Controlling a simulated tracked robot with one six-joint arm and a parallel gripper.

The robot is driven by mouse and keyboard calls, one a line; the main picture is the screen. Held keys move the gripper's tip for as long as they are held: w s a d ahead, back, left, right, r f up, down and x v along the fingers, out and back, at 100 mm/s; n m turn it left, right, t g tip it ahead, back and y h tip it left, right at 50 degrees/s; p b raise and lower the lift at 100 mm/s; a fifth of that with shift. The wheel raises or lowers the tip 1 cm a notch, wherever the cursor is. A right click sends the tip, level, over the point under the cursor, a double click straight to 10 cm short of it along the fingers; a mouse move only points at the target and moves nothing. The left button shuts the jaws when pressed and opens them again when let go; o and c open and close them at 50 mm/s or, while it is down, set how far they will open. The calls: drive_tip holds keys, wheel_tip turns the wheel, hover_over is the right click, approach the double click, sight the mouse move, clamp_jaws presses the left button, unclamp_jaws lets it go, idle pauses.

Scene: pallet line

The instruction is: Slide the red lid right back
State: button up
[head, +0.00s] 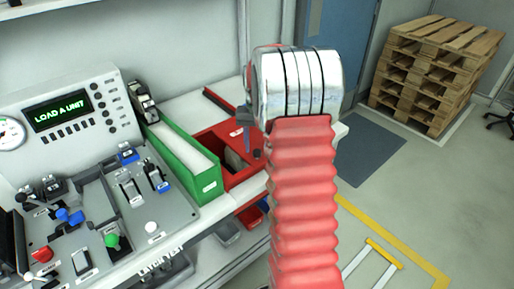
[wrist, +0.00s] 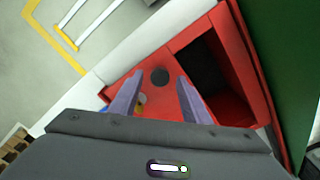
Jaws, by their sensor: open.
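The red box (head: 243,178) stands on the white bench, just right of the green box in the head view. Its red lid (wrist: 165,95) shows in the wrist view with a dark round spot on it. The lid covers one part of the box; a dark opening (wrist: 207,72) lies to its right in that view. My gripper (wrist: 160,75) is open, its two grey-purple fingers apart above the lid, either side of the round spot. I cannot tell whether they touch it. In the head view my arm hides part of the box's right side.
The long green box (head: 185,160) stands close along the red box's left. A control panel (head: 90,225) with levers and knobs fills the left. Blue and red bins (head: 250,215) sit below the bench. Stacked pallets (head: 435,75) and open floor lie to the right.

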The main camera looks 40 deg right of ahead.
drive_tip(key=shift+f, duration=0.55)
drive_tip(key=shift+c, duration=0.6)
clamp_jaws()
